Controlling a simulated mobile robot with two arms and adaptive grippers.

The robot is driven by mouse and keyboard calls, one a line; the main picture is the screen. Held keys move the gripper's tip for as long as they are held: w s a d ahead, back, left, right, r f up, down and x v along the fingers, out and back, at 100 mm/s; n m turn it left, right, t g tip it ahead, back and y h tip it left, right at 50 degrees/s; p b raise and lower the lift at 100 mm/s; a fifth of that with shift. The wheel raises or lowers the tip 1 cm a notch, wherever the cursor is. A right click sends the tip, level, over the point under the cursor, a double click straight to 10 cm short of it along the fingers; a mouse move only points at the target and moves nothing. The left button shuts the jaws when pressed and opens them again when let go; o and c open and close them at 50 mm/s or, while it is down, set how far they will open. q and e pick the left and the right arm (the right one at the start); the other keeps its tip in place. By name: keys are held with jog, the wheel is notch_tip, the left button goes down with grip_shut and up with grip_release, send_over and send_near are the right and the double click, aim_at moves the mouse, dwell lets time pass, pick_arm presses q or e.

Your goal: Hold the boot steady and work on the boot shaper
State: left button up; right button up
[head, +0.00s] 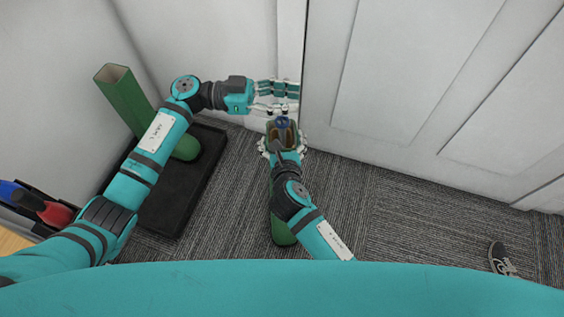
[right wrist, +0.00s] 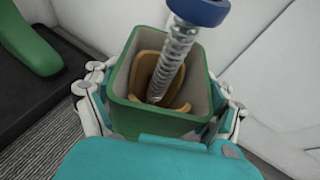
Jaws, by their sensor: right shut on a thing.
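A green boot (head: 280,231) stands on the carpet, mostly under my right arm in the head view. Its square open top shows in the right wrist view (right wrist: 160,120). My right gripper (head: 283,146) is shut around the boot's shaft near the top, with fingers on both sides. The boot shaper sits inside the shaft: a tan wooden part (right wrist: 150,75), a metal spring (right wrist: 174,55) and a blue knob (right wrist: 200,10) above the rim. My left gripper (head: 290,97) is open and empty, just above the knob in the head view, apart from it.
A second green boot (head: 130,105) stands on a black tray (head: 190,195) at the left, partly behind my left arm. A rack with red and blue items (head: 50,210) is at the far left. A white door (head: 420,80) stands close behind. A dark shoe (head: 500,258) lies at right; carpet between is clear.

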jog(key=shift+f, duration=0.15)
jog(key=o, duration=1.6)
jog(key=shift+c, duration=0.2)
jog(key=v, duration=1.2)
